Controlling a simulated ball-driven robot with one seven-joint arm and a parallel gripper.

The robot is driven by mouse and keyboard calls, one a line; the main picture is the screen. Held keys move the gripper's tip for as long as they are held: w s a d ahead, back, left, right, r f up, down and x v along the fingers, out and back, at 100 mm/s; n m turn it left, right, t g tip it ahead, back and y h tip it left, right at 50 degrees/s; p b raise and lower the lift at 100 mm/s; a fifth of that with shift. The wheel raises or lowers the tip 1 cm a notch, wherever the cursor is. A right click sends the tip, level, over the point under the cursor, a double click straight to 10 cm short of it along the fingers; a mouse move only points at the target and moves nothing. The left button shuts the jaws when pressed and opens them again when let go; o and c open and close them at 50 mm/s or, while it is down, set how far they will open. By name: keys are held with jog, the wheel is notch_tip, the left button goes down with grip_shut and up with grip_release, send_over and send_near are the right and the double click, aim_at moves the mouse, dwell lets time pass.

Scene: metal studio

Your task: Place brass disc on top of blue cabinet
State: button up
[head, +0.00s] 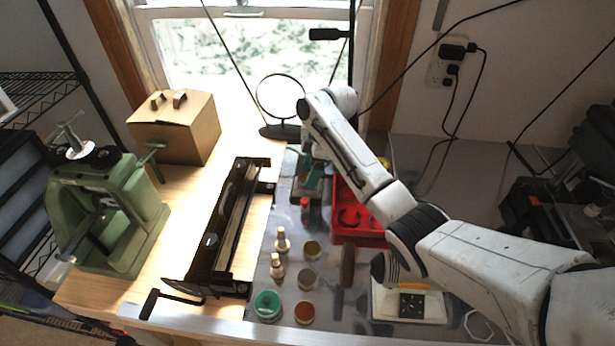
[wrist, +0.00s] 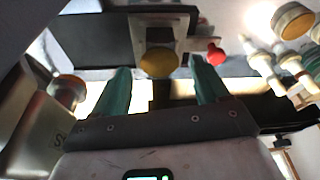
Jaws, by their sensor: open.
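My gripper is open in the wrist view (wrist: 158,68), with its two teal fingers apart. A round brass-yellow disc (wrist: 160,62) shows between the fingertips, in front of a grey metal plate. I cannot tell whether the fingers touch it. In the head view my arm reaches over the bench, and teal finger parts (head: 312,181) show low beside the red bin, partly hidden. The brass disc cannot be made out for sure there. I cannot clearly identify a blue cabinet in either view.
A red bin (head: 361,238) stands right of the gripper. Small bottles (head: 282,242) and round tins (head: 311,250) stand nearer on the metal bench. A black rail-like tool (head: 225,230), a cardboard box (head: 178,135) and a green press (head: 105,205) are to the left.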

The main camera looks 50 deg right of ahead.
jog(key=shift+x, duration=0.8)
jog(key=shift+c, duration=0.2)
